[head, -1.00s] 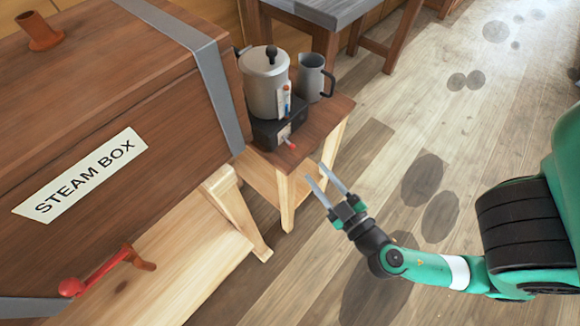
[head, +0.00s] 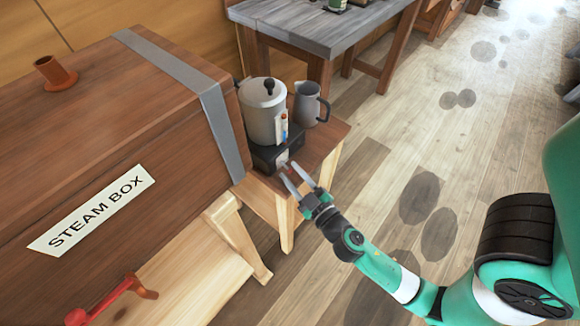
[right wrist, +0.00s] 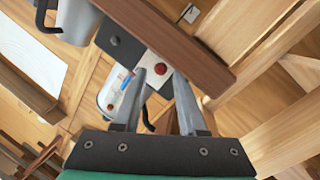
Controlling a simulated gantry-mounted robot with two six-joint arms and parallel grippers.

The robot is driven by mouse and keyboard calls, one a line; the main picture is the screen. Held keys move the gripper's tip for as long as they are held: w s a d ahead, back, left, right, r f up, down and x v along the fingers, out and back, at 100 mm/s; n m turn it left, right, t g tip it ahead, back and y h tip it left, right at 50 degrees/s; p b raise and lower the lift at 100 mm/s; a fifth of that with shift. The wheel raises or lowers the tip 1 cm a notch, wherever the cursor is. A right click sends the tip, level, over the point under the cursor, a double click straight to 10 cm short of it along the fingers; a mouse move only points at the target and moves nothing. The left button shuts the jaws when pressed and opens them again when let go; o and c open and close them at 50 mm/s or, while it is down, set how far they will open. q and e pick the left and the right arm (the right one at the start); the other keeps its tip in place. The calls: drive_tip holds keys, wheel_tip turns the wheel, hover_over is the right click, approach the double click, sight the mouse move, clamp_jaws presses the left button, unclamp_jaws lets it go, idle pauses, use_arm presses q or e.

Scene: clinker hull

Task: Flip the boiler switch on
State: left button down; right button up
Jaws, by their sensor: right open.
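The boiler (head: 262,108) is a grey metal pot with a black lid knob, on a black base (head: 266,154) at the near end of a small wooden stand. A light switch plate with a red-tipped switch (right wrist: 160,69) is on the base's front. My right gripper (head: 287,168) is open and empty, its two fingers pointing at the switch. In the right wrist view its fingertips (right wrist: 167,70) sit on either side of the red tip; I cannot tell whether they touch it. The fingers partly hide the switch in the head view. My left gripper is not in view.
A grey jug (head: 309,104) stands behind the boiler on the wooden stand (head: 326,140). A large wooden steam box (head: 110,130) with a red handle is close on the left. A grey-topped workbench (head: 300,22) is behind. The floor on the right is open.

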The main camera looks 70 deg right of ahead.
drive_tip(key=shift+w+d, duration=0.4)
drive_tip(key=shift+w, duration=0.15)
drive_tip(key=shift+c, duration=0.2)
clamp_jaws()
